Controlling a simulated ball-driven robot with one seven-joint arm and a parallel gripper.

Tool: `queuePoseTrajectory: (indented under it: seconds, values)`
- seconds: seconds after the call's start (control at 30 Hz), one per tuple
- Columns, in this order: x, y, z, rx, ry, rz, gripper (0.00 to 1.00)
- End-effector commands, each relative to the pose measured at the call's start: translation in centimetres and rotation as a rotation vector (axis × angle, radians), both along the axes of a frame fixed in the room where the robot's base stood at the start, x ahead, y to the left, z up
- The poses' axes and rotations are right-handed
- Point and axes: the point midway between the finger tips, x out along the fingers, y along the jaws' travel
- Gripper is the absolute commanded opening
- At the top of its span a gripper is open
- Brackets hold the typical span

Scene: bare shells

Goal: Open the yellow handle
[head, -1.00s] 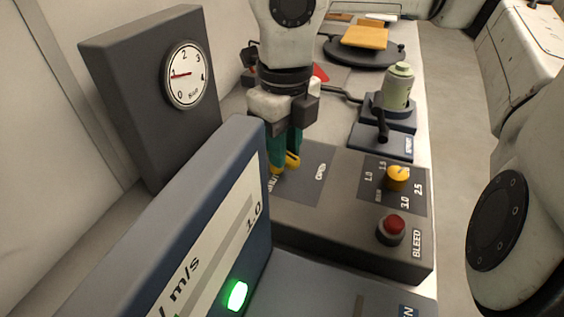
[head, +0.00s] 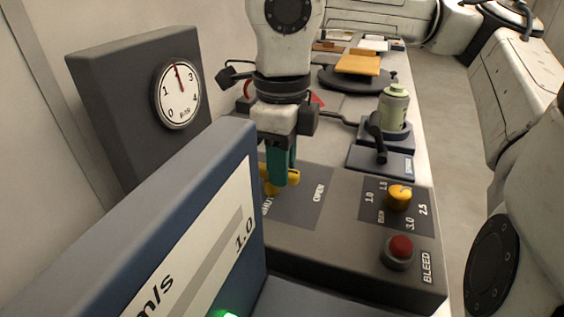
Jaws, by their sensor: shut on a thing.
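The yellow handle (head: 294,176) is on the grey control box, on a dark plate with the words SHUT and OPEN. My gripper (head: 281,180) points down with teal fingers shut on the handle. Yellow shows on both sides of the fingers; the middle of the handle is hidden by them. The handle is nearer the SHUT word, which is partly covered by the blue panel in front. The round gauge (head: 178,95) on the dark upright block has its red needle close to 2.
A yellow knob (head: 400,197) and a red BLEED button (head: 401,247) are on the right of the grey box (head: 345,265). A blue panel (head: 185,215) stands close in front. A green canister (head: 394,107) and a dark lever (head: 377,136) stand behind.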

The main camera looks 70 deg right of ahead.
Motion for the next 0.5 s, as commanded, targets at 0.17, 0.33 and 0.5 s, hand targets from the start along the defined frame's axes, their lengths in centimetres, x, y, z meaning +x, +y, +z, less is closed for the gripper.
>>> queuePoseTrajectory:
  seconds: [0.17,0.33,0.5]
  values:
    - [0.14,0.01,0.07,0.0,-0.005,0.002,0.0]
    - [0.12,0.01,0.06,-0.001,-0.004,0.002,0.35]
    - [0.07,0.0,0.03,-0.001,-0.003,0.001,0.49]
